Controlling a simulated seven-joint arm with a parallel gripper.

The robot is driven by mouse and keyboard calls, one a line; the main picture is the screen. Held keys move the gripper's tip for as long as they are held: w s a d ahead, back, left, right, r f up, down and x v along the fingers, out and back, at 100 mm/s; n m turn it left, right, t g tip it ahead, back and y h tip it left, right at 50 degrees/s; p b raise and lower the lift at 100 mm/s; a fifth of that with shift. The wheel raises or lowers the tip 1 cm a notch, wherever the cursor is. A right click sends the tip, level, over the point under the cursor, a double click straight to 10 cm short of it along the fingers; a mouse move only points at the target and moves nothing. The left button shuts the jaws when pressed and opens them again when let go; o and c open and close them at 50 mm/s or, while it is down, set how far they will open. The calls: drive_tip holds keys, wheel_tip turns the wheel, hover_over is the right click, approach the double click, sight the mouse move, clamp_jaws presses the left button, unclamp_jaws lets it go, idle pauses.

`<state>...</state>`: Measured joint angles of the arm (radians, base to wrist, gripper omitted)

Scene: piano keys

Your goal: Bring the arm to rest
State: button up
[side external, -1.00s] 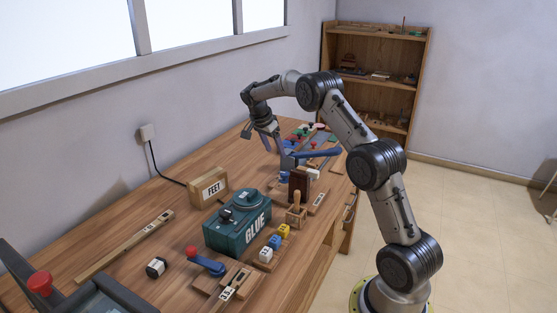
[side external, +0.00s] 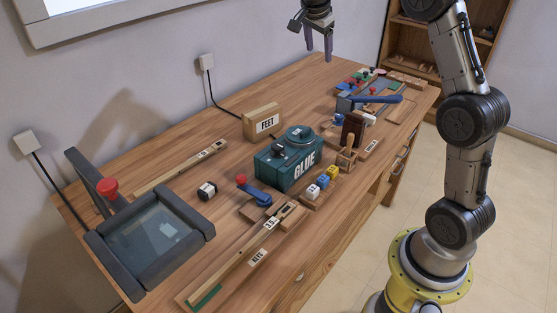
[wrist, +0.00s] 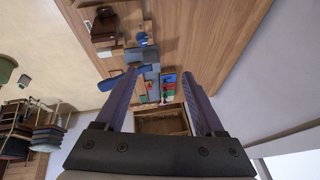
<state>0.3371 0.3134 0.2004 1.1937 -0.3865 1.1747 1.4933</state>
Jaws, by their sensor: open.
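My gripper (side external: 318,40) hangs above the back part of the wooden workbench (side external: 225,195), with its two fingers pointing down. Nothing is between the fingers, and they are apart from everything on the bench. In the wrist view my gripper (wrist: 165,100) shows two dark fingers spread wide, with the bench and a shelf beyond them. The upper part of my arm is cut off by the top of the side view.
A teal GLUE box (side external: 285,165), a FEET block (side external: 262,122), a blue-handled tool (side external: 375,99) and a grey framed tray (side external: 150,240) stand on the bench. A wooden shelf (side external: 405,45) stands behind. The air around my gripper is clear.

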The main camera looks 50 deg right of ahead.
drive_tip(key=s+a+r+n+t+y, duration=0.15)
drive_tip(key=s+a+r+n, duration=0.25)
drive_tip(key=s+a, duration=0.45)
drive_tip(key=s+a+r+n+t+y, duration=0.15)
drive_tip(key=s+a+r+n, duration=0.25)
drive_tip(key=s+a, duration=0.45)
drive_tip(key=s+a+f+n+y, duration=0.1)
drive_tip(key=s+a+f+n, duration=0.2)
drive_tip(key=s+f+n, duration=0.3)
drive_tip(key=s+a+f+n+t+y, duration=0.1)
drive_tip(key=s+a+f+n, duration=0.3)
drive_tip(key=s+f+n, duration=0.1)
drive_tip(key=shift+s+a+f+n, duration=0.25)
drive_tip(key=shift+s+f+n, duration=0.25)
drive_tip(key=shift+s, duration=0.7)
